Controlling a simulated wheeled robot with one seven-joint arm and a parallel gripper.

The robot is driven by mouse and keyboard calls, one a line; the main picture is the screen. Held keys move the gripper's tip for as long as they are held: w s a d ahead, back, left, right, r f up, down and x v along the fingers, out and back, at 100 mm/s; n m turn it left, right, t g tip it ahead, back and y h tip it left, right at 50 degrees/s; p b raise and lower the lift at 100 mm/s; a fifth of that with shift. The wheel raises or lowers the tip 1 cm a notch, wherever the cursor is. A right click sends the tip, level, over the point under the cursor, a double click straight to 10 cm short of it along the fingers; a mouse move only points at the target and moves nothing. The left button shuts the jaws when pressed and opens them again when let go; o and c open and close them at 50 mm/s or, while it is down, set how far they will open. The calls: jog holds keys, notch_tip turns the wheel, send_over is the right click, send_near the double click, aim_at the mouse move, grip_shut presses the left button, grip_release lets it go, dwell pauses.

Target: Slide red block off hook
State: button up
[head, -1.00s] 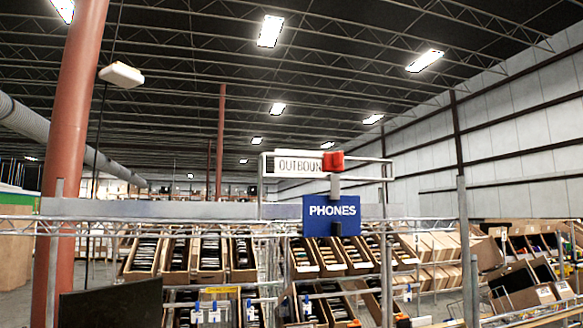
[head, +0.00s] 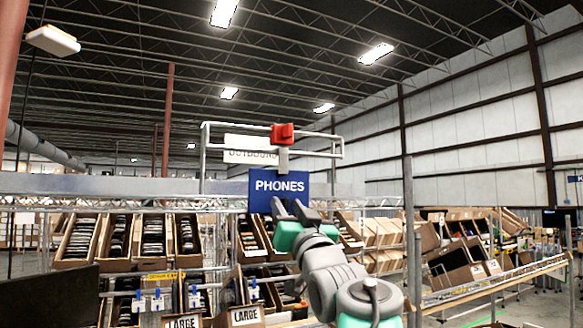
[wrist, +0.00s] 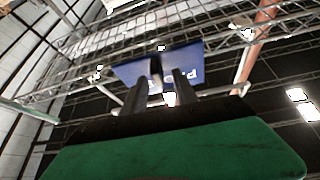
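The red block (head: 282,134) sits at the top of a short grey upright piece (head: 283,160), which may be the hook; its shape cannot be made out. The blue PHONES sign (head: 279,188) is just below. My gripper (head: 290,207) is raised from the lower right, below the red block and apart from it, its tips overlapping the sign's lower edge in the head view. In the wrist view the two dark fingers (wrist: 161,78) stand apart in front of the blue sign (wrist: 185,65). Nothing shows held between them. The red block cannot be made out there.
A metal frame (head: 205,160) with a pale OUTBOUND sign (head: 240,142) surrounds the block's area. A long grey beam (head: 100,184) runs below. Tilted cartons (head: 118,238) fill the racks behind. The space above the red block looks open.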

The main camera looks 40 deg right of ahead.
aim_at(291, 134)
jog(key=s+a+r+n+t+y, duration=0.1)
jog(key=s+r+n+t, duration=0.25)
jog(key=s+r, duration=0.45)
jog(key=shift+m+t, duration=0.45)
jog(key=p+x, duration=0.1)
jog(key=x, duration=0.2)
jog(key=p+x, duration=0.1)
jog(key=x, duration=0.2)
jog(key=a+p+x, duration=0.1)
jog(key=p+x, duration=0.1)
jog(key=x, duration=0.2)
jog(key=shift+w+d+r, duration=0.1)
jog(key=shift+w, duration=0.05)
jog(key=shift+c, duration=0.3)
grip_shut()
